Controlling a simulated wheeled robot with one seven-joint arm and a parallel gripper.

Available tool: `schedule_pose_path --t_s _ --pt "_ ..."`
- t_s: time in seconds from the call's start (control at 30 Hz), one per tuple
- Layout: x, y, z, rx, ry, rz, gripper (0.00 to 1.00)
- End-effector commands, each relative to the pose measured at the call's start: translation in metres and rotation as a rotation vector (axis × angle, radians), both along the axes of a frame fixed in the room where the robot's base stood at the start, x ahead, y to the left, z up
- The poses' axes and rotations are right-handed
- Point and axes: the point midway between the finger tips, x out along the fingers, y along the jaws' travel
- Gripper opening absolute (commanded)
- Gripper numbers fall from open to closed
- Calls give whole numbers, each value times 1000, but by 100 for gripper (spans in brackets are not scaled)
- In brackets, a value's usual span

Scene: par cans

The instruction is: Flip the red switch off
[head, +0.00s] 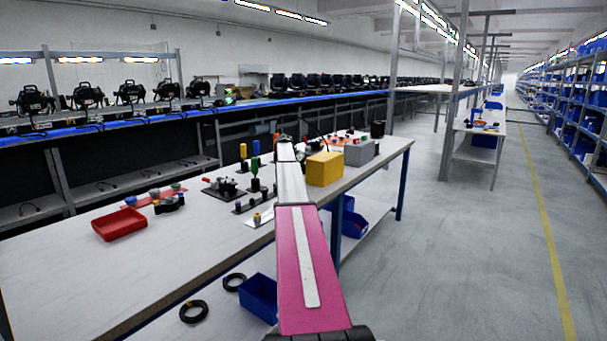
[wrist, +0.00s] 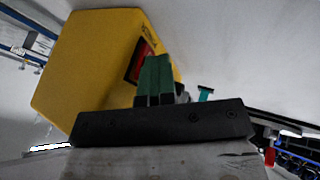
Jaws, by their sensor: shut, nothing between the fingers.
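The yellow box (head: 326,169) stands on the workbench, just right of my arm's far end in the head view. In the wrist view the yellow box (wrist: 85,62) fills the upper left. The red switch (wrist: 144,58) sits in a dark recess on its face, partly hidden behind my fingers. My gripper (wrist: 155,70) is shut and empty, its dark green fingertips in front of the switch. I cannot tell whether they touch it, or which way the switch is set. The switch face is not visible in the head view.
The workbench (head: 60,262) also holds a red tray (head: 120,224), a grey box (head: 359,153) and several small tools and parts near my arm. Blue bins (head: 258,297) sit on the lower shelf. The floor to the right is clear.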

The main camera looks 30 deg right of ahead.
Motion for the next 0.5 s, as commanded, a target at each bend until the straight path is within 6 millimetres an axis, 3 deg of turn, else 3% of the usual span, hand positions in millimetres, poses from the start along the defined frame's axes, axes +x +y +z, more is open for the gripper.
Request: schedule_pose_path --t_s 0.5 --pt "1 3 9 -3 3 -2 0"
